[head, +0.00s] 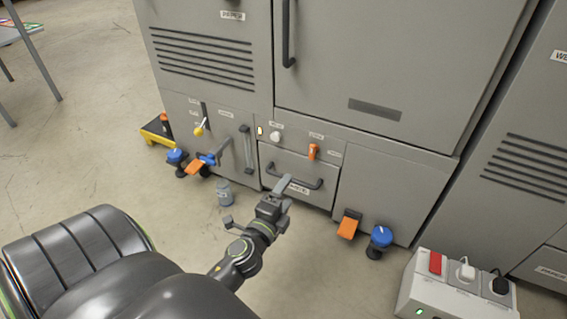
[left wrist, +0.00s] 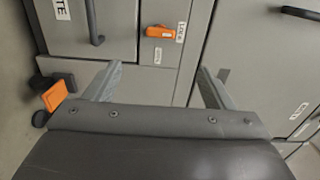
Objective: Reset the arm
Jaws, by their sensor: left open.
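My left gripper (head: 258,203) is open and empty in front of the grey machine's lower drawer (head: 298,168). Its two fingers also show spread apart in the left wrist view (left wrist: 158,88), with nothing between them but the machine's front behind. The left arm reaches in from the bottom of the head view. The drawer has a dark bar handle (head: 292,181), close to the gripper's upper finger; I cannot tell whether they touch. My right gripper is in neither view.
An orange switch (head: 312,151) sits above the drawer. Orange pedals (head: 347,227) and blue knobs (head: 381,236) stand low at the machine's front. A grey canister (head: 224,193) is on the floor. A power box (head: 455,290) lies at the lower right. Open floor is at left.

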